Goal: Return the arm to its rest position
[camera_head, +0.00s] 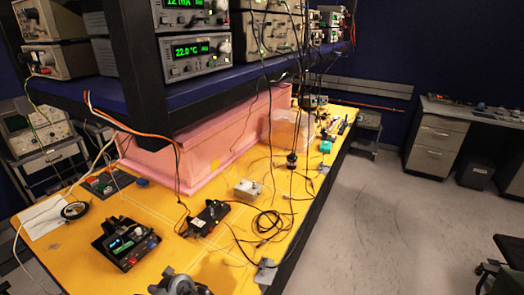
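No gripper fingers show in the head view. A rounded grey and black part shows at the bottom edge, left of the middle; it looks like one of my arm links, but I cannot tell which arm. The pink foam enclosure (200,165) stands on the yellow table (215,262), under the instrument shelf. I cannot see into it from here.
A blue-edged shelf (215,98) with instruments overhangs the enclosure. On the table are a black device with a display (127,243), a black module (206,218), a metal box (248,189), a clear box (284,131) and loose cables (268,222). Open floor (400,225) lies right.

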